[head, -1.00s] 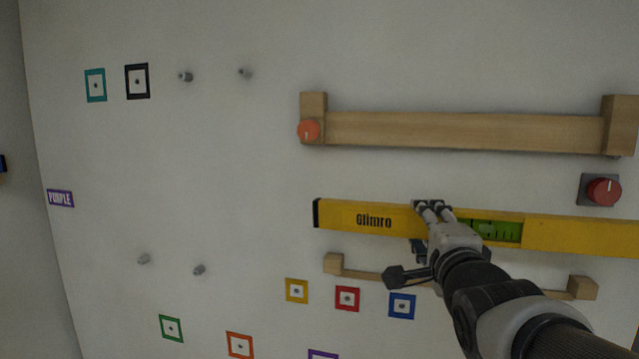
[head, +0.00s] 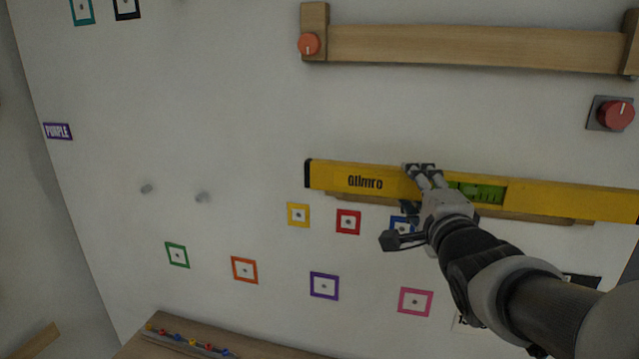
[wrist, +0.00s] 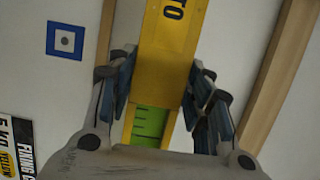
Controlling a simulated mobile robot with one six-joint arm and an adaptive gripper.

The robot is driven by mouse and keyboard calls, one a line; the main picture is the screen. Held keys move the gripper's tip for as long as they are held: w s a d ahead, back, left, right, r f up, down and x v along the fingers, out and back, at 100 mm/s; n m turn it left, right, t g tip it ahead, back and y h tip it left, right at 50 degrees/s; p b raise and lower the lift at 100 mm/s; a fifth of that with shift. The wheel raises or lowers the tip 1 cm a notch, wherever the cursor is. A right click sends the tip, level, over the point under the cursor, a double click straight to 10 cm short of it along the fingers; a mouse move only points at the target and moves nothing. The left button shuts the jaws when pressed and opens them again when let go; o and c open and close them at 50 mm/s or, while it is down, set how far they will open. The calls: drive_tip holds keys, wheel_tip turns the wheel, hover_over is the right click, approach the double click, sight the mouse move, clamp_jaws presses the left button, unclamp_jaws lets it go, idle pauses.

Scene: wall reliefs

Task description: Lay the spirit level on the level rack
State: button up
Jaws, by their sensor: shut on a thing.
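In the wrist view my gripper (wrist: 160,95) has a finger on each side of the level (wrist: 168,70). A low wooden rail (head: 520,215), which looks like the level rack, shows just under the level's lower edge. The level hides most of this rail and its end blocks. I cannot tell whether the level touches it.
Above is a larger wooden beam (head: 470,47) with an orange knob (head: 308,44). A red knob (head: 615,114) is at right. Colored squares, including blue (wrist: 65,41), mark the wall below. A wooden bench (head: 165,335) is below.

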drive_tip(key=w+d+p, duration=0.1)
drive_tip(key=w+d, duration=0.2)
drive_tip(key=w, duration=0.5)
drive_tip(key=shift+w+p, duration=0.4)
drive_tip(key=shift+f+b, duration=0.8)
drive_tip(key=shift+f, duration=0.1)
idle(1.7)
drive_tip(key=o, duration=1.2)
drive_tip(key=shift+f, duration=0.15)
drive_tip(key=shift+s, duration=0.15)
